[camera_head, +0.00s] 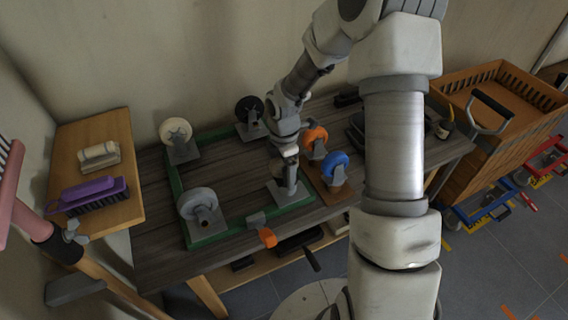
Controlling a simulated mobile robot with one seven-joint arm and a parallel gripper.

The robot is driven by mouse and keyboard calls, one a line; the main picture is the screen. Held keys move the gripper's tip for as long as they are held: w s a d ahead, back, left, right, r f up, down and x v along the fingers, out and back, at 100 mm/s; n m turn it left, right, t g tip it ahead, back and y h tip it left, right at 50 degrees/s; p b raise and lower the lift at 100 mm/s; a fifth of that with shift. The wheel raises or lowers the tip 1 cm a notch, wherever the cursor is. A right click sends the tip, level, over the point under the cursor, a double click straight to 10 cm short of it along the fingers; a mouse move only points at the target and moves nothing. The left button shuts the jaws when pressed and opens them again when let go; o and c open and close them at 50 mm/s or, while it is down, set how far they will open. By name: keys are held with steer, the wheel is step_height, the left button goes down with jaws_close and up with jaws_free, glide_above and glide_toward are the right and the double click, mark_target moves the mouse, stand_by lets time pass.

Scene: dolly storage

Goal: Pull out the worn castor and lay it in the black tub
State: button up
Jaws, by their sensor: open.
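A green dolly frame (174,178) lies on the dark bench. A cream castor (175,131) sits at its back left corner, a black castor (249,110) at the back right and a grey castor (198,204) at the front left. My gripper (291,188) is open, pointing down at the front right corner. It hides most of what is there; a grey plate (278,192) and a pale part show around it. I cannot tell which castor is worn. A dark shape (356,132), possibly the black tub, is partly hidden behind my arm.
An orange castor (316,138) and a blue castor (335,162) stand on a wooden board right of the frame. An orange-handled tool (267,237) lies at the bench's front edge. A purple brush (88,191) is on the left shelf. An orange crate (508,106) stands right.

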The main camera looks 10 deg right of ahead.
steer(key=shift+f, duration=0.15)
jaws_close()
stand_by(0.9)
